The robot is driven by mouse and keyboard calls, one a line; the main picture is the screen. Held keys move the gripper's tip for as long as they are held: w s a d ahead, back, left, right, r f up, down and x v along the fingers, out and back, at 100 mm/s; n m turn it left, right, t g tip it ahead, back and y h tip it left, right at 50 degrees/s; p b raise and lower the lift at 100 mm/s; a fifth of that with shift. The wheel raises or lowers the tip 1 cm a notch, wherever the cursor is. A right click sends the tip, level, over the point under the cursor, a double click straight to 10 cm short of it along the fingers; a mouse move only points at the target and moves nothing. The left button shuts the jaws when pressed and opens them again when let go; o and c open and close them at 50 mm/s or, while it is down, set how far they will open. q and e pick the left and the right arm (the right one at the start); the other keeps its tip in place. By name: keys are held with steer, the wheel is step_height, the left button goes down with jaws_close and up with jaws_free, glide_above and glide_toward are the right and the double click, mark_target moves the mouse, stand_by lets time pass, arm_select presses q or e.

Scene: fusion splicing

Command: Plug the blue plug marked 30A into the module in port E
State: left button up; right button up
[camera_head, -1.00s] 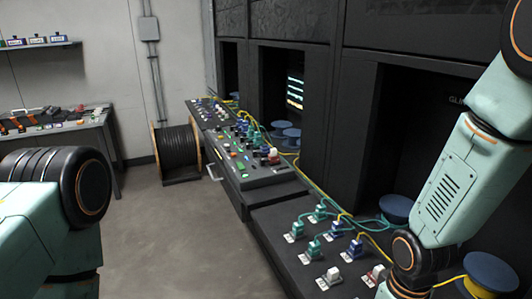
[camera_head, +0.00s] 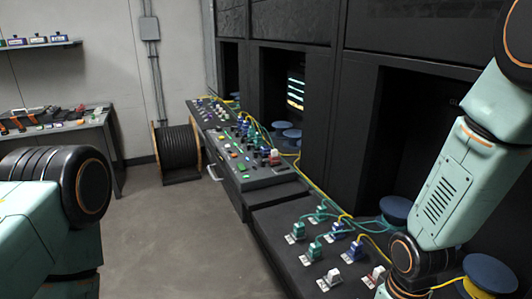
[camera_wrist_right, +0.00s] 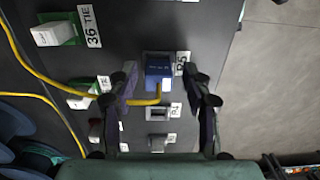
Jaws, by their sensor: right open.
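In the right wrist view a blue plug (camera_wrist_right: 158,68) with a yellow cable sits upright on the dark panel (camera_wrist_right: 245,5), next to a label that seems to read R5. My right gripper (camera_wrist_right: 166,80) is open, with its two fingers reaching toward the plug from either side; I cannot tell whether they touch it. No 30A marking is legible. In the head view, blue plugs (camera_head: 357,248) stand among green ones on the near panel; their labels are too small to read. I cannot identify the module or port E. My left gripper is out of view.
A white switch (camera_wrist_right: 53,34) on a green base stands by the label 36 TIE. An empty-looking grey socket (camera_wrist_right: 158,114) lies near the blue plug. Yellow cables cross the panel. In the head view, blue spools (camera_head: 396,209) stand behind, and the floor (camera_head: 190,235) at left is clear.

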steer(key=shift+d, duration=0.1)
steer(key=shift+c, duration=0.4)
jaws_close()
stand_by(0.3)
steer(key=shift+r+p, duration=0.2)
steer(key=shift+p, duration=0.2)
steer(key=shift+r+p, duration=2.85)
steer(key=shift+p, duration=0.2)
steer(key=shift+f, duration=0.1)
